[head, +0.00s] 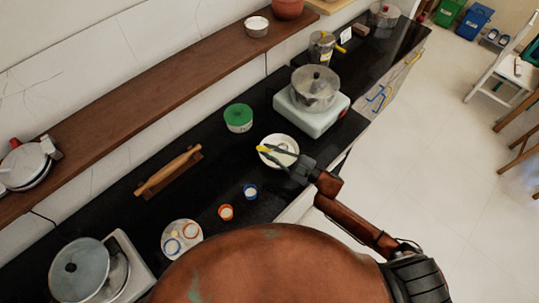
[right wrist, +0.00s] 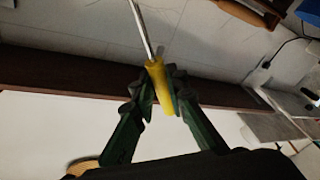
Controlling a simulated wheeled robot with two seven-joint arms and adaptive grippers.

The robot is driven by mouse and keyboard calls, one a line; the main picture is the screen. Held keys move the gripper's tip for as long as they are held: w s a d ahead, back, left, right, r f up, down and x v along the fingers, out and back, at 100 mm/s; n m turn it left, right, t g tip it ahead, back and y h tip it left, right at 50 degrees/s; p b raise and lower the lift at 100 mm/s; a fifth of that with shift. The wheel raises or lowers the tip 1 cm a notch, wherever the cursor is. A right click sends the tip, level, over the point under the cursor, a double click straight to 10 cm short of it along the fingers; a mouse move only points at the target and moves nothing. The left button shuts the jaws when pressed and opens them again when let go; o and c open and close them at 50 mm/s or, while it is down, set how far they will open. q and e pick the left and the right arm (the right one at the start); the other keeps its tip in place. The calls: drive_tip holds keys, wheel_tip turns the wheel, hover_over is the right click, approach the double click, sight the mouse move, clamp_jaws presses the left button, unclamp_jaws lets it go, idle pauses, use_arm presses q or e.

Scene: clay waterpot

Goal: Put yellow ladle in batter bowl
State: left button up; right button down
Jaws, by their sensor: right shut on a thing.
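The yellow ladle (head: 264,149) shows as a small yellow patch at the fingertips of my right gripper (head: 273,152). In the right wrist view, my right gripper (right wrist: 158,85) is shut on its yellow handle (right wrist: 157,76), and a thin metal shaft runs up out of the picture. The ladle's head is not visible there. The white batter bowl (head: 290,141) is on the black counter. The gripper and handle overlap it in the head view; I cannot tell their height above it or whether the ladle touches it. My left gripper is not in view.
A pot (head: 315,88) on a white stove (head: 312,118) stands behind the bowl to the right. A green-lidded tub (head: 238,118) is behind left. A rolling pin (head: 168,170) lies farther left.

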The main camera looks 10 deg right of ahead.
drive_tip(key=shift+w+f, duration=0.15)
drive_tip(key=shift+f, duration=0.1)
drive_tip(key=shift+w+d+f, duration=0.1)
drive_tip(key=shift+f, duration=0.8)
drive_tip(key=shift+w+d+f, duration=0.1)
drive_tip(key=shift+f, duration=0.75)
drive_tip(key=shift+f, duration=0.15)
drive_tip(key=c, duration=1.9)
unclamp_jaws()
